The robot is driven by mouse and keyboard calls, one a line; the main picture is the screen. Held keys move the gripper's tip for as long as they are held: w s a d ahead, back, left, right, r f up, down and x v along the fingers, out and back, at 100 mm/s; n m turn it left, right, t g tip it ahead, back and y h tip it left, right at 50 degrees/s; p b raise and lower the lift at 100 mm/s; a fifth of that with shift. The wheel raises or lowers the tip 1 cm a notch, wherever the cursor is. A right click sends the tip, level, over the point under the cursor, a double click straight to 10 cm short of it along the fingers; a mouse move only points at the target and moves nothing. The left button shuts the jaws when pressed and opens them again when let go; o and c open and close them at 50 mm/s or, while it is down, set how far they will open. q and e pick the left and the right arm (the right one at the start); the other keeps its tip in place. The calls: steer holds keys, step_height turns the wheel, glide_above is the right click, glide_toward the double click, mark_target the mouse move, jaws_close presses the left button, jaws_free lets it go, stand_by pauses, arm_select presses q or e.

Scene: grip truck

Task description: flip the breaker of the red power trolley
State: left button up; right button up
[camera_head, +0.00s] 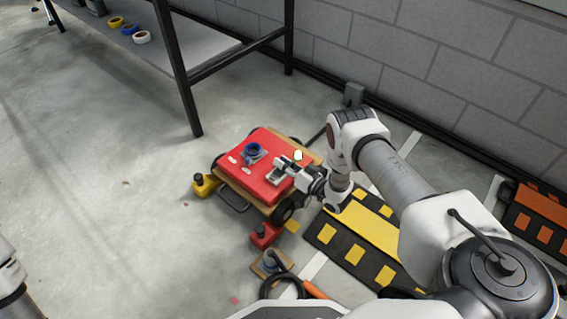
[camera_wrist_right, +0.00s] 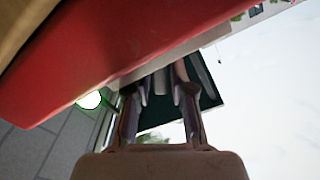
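The red power trolley (camera_head: 262,152) stands on the floor near the wall, a red panel on a wooden base with dark wheels; its red body also crosses the top of the wrist view (camera_wrist_right: 90,60). A blue round socket (camera_head: 253,150) sits on its top. My right gripper (camera_head: 283,168) is low over the panel's right part, at a pale fitting. The breaker itself is largely hidden by the gripper. In the wrist view its two fingers (camera_wrist_right: 162,82) stand apart, with a dark green plate beyond them; contact cannot be told. A green-rimmed lamp (camera_head: 297,155) glows beside it. My left gripper is out of view.
A yellow block (camera_head: 204,185) and a red block (camera_head: 264,235) lie by the trolley. A black-and-yellow ramp (camera_head: 352,250) lies to its right. A black cable with an orange end (camera_head: 312,289) is in front.

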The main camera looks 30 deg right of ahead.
steer(key=v, duration=1.2)
